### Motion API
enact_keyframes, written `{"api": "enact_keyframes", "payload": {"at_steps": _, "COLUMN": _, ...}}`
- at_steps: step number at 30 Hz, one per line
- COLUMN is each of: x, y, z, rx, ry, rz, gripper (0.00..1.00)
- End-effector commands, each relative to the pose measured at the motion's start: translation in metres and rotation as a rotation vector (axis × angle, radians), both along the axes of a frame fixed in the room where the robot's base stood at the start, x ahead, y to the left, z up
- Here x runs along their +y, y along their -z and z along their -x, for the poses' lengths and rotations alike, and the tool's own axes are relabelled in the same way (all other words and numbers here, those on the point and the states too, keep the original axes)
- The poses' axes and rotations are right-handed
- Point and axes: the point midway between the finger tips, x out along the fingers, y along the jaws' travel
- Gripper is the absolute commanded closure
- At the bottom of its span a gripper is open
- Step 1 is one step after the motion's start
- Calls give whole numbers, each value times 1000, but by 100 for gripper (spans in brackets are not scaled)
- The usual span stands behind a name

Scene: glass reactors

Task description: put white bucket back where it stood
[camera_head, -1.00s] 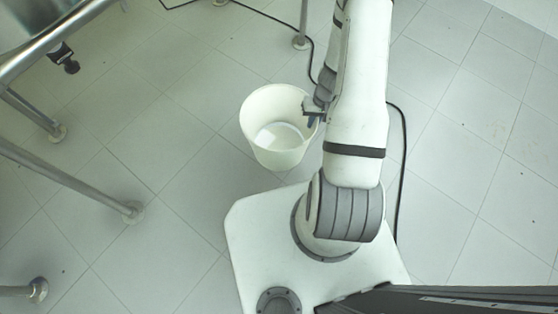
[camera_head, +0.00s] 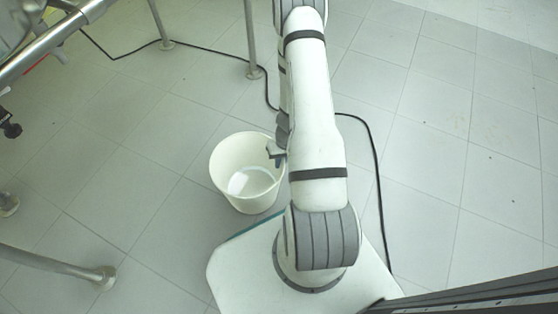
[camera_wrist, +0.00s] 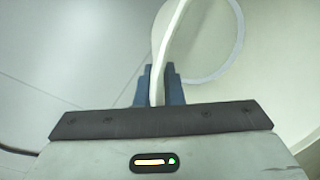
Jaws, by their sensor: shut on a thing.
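The white bucket (camera_head: 222,165) is upright, open at the top, to the left of my arm and just beyond my base in the head view. I see pale patches of light on its inner floor. My gripper (camera_head: 278,155) is at the right side of its rim. In the wrist view my gripper (camera_wrist: 158,88) has its two blue-grey fingers shut on the thin bucket wall (camera_wrist: 167,45), one finger on each side. The bucket's underside is hidden, so I cannot tell whether it touches the floor.
A black cable (camera_head: 377,170) runs over the tiled floor (camera_head: 430,130) behind and right of my arm. Metal frame legs stand at the left (camera_head: 75,268) and at the back (camera_head: 251,40). The floor at the right is clear.

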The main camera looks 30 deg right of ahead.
Motion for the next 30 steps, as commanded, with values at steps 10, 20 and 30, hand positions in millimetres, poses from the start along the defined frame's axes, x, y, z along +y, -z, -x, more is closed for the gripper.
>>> {"api": "enact_keyframes", "payload": {"at_steps": 10, "x": 0, "y": 7, "z": 0, "rx": 0, "ry": 0, "rz": -2, "gripper": 100}}
{"api": "enact_keyframes", "payload": {"at_steps": 20, "x": 0, "y": 9, "z": 0, "rx": 0, "ry": 2, "rz": 0, "gripper": 74}}
{"api": "enact_keyframes", "payload": {"at_steps": 30, "x": 0, "y": 6, "z": 0, "rx": 0, "ry": 2, "rz": 0, "gripper": 71}}
